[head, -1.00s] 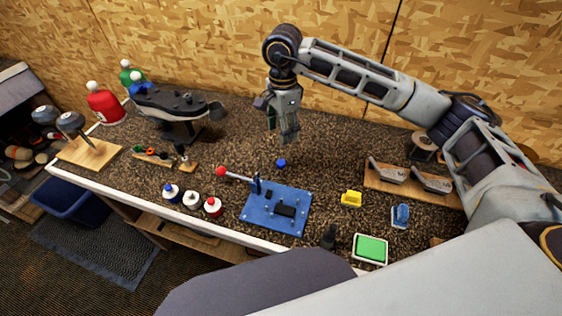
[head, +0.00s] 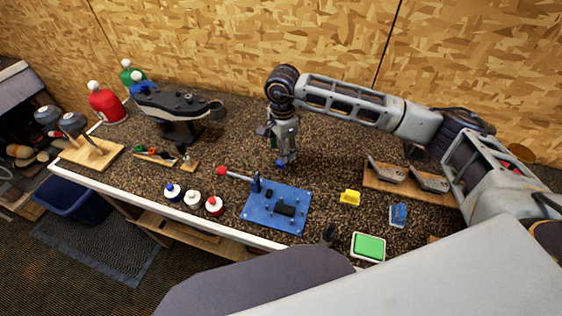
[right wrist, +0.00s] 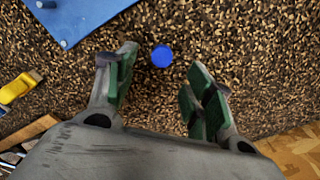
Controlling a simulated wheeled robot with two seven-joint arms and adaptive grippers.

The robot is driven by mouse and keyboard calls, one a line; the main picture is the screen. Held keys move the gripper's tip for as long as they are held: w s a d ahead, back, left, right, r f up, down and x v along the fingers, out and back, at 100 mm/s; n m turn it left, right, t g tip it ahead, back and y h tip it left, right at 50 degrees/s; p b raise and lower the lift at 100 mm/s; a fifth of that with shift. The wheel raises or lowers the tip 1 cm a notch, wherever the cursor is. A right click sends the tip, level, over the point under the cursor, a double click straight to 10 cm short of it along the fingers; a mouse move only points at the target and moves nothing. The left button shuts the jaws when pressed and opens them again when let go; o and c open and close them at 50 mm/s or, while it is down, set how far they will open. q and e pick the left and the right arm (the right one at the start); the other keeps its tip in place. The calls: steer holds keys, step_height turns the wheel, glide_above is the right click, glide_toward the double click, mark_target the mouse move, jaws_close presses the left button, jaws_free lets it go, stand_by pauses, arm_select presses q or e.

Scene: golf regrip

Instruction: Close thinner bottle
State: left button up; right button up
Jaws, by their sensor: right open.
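A small blue cap (head: 281,163) lies on the speckled bench top; it also shows as a round blue disc in the right wrist view (right wrist: 162,56). My right gripper (head: 285,157) points down just above the cap. Its fingers are open, and in the right wrist view the cap lies in line with the gap between them, apart from both. I cannot tell which holds thinner. My left gripper is out of view.
A blue plate (head: 262,222) with a red-knobbed lever (head: 222,171) is near the cap. A shoe-like dark fixture (head: 175,104) stands at the back left.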

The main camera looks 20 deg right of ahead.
steer(key=shift+f, duration=0.15)
steer(key=shift+a+f+p, duration=0.2)
steer(key=shift+f+p, duration=0.6)
steer(key=shift+f, duration=1.75)
steer(key=shift+c, duration=0.3)
steer(key=c, duration=0.7)
